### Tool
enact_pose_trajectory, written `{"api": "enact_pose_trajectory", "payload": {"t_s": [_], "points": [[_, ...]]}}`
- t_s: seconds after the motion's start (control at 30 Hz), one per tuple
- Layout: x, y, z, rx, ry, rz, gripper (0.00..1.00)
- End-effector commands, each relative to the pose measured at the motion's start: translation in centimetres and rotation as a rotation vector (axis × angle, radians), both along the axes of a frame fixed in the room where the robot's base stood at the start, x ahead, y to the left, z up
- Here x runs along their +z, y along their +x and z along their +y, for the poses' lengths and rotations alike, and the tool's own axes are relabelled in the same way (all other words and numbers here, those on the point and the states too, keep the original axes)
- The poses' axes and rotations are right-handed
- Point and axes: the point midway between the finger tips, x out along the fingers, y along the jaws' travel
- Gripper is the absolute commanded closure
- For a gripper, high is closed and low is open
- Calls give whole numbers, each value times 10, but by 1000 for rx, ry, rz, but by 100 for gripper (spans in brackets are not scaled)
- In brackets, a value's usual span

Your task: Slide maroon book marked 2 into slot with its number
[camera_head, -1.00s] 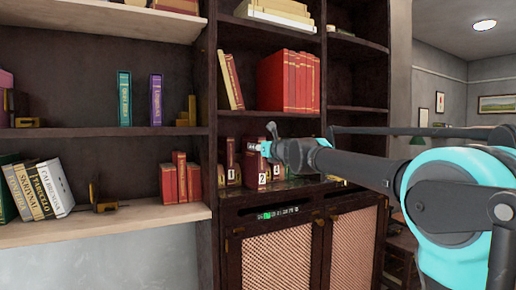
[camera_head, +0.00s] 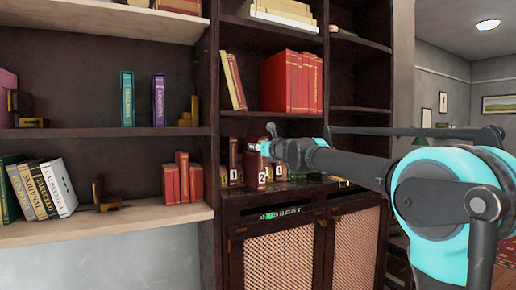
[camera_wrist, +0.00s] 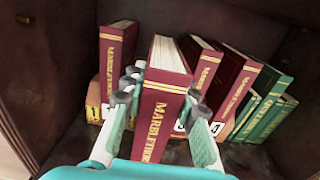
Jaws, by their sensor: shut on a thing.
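The maroon book marked 2 (camera_head: 255,172) is upright at the front of the lower shelf of the dark bookcase. My gripper (camera_wrist: 160,94) is shut on this book (camera_wrist: 160,118), one finger on each side, its spine facing me. Behind it stands a numbered rack (camera_wrist: 93,100) with white number labels. A maroon book (camera_wrist: 116,52) stands to the left, marked 1 in the head view (camera_head: 234,158). More maroon books (camera_wrist: 201,62) stand to the right. The held book hides the space directly behind it. I cannot tell whether it touches the rack.
Green books (camera_wrist: 268,113) stand at the right end of the row. Dark cabinet walls (camera_wrist: 55,70) close in the sides.

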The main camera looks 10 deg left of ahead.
Motion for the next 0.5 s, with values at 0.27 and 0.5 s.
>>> {"api": "enact_pose_trajectory", "payload": {"t_s": [0.27,0.5], "points": [[0,5,4,0,0,0,100],[0,9,6,0,0,0,100]]}}
